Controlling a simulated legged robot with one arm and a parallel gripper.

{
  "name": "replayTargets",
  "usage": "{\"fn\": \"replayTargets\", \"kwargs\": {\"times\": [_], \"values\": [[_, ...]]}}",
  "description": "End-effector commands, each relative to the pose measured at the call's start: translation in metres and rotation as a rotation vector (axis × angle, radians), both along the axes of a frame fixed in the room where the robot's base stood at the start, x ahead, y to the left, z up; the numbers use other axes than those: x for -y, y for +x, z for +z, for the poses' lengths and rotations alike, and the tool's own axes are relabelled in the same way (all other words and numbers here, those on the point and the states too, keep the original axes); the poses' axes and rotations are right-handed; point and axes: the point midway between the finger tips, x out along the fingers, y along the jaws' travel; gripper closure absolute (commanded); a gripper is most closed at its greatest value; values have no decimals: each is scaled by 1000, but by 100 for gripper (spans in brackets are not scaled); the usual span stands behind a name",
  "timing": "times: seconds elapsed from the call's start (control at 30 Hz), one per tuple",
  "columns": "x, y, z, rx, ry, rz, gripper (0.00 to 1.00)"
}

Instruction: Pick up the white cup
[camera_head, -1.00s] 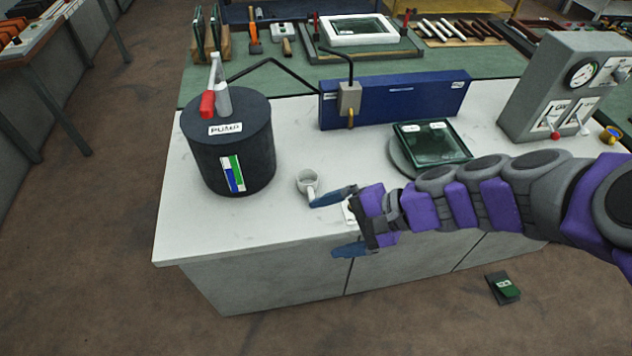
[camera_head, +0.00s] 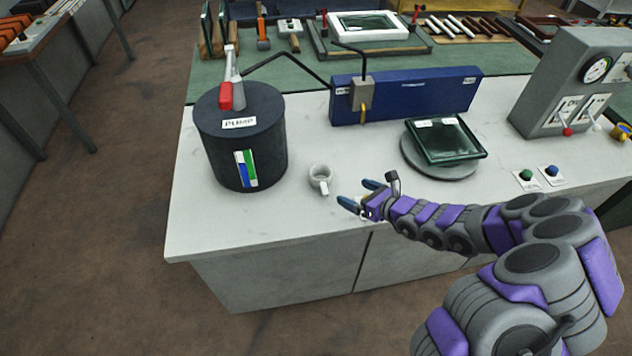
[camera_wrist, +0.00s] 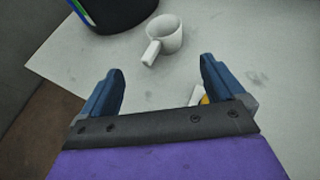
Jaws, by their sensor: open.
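The white cup (camera_head: 320,178) stands upright on the white worktop (camera_head: 225,222), just right of the dark pump cylinder. Its handle points toward the front of the worktop. In the wrist view the cup (camera_wrist: 165,35) lies beyond my fingertips, with its handle toward me. My gripper (camera_head: 361,193) is open and empty, to the right of the cup and slightly nearer the front edge. The two blue fingers are spread apart in the wrist view (camera_wrist: 162,65), and neither touches the cup.
The pump cylinder (camera_head: 240,140) with a red-handled lever stands close left of the cup. Behind are a blue panel (camera_head: 410,97) and a dark glass tray (camera_head: 446,141) on a round plate. A small yellow and white item (camera_wrist: 200,96) lies partly hidden by my right finger.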

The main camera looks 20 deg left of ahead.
Motion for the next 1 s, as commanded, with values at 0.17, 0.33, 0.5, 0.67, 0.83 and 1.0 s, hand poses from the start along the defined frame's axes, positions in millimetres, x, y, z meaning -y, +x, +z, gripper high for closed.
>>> {"fn": "replayTargets", "kwargs": {"times": [0.17, 0.33, 0.5, 0.67, 0.83, 1.0], "values": [[-18, 12, -13, 4, 1, 3, 4], [-52, 25, -26, 6, -8, 6, 4], [-84, 37, -40, 6, -10, 8, 4], [-93, 46, -44, 7, -6, 3, 4], [-92, 50, -44, 8, 1, 3, 4], [-110, 60, -52, 6, 1, 4, 4]]}}
